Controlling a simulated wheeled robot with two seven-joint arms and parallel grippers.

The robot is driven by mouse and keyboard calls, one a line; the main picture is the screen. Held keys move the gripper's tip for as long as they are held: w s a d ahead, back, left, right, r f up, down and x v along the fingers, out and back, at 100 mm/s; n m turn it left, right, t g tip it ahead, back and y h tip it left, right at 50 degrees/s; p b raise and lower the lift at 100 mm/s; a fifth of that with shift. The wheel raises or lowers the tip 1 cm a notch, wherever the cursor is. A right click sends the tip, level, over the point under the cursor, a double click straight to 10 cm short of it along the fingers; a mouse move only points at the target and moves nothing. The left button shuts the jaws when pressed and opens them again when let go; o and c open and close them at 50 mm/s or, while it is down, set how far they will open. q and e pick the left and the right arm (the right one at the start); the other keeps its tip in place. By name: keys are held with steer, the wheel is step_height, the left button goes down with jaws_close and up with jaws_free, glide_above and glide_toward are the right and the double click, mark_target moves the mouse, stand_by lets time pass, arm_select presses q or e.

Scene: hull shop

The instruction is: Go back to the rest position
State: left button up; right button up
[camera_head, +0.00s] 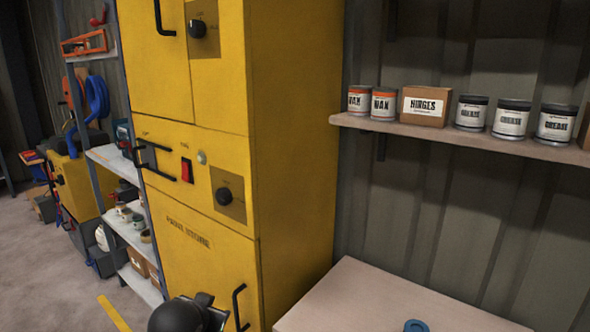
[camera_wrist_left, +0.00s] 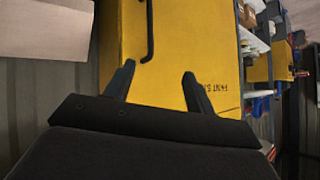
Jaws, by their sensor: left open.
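My left gripper (camera_wrist_left: 155,73) is open in the left wrist view, with its two dark fingers apart and nothing between them. It is in front of the lower door of a tall yellow cabinet (camera_head: 295,130), which also shows in the left wrist view (camera_wrist_left: 170,50). In the head view a dark part of my left arm shows at the bottom edge, close to the lower door and its black handle (camera_head: 240,306). My right gripper is in neither view.
A wall shelf (camera_head: 460,137) holds cans and a hinges box (camera_head: 425,106). Below it is a pale worktop (camera_head: 370,300) with a blue item (camera_head: 416,326). A stocked shelf rack (camera_head: 130,232) stands left of the cabinet. Open floor (camera_head: 40,280) lies at the far left.

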arm_select(q)
steer(key=s+d+f+g+p, duration=0.1)
steer(key=s+f+g, duration=0.3)
steer(key=s+f, duration=0.8)
steer(key=s+d+f+n+g+h+p, duration=0.1)
steer(key=s+d+f+g, duration=0.3)
steer(key=s+f, duration=0.9)
steer(key=s, duration=0.7)
steer(key=shift+d+f, duration=0.15)
steer(key=shift+d, duration=0.1)
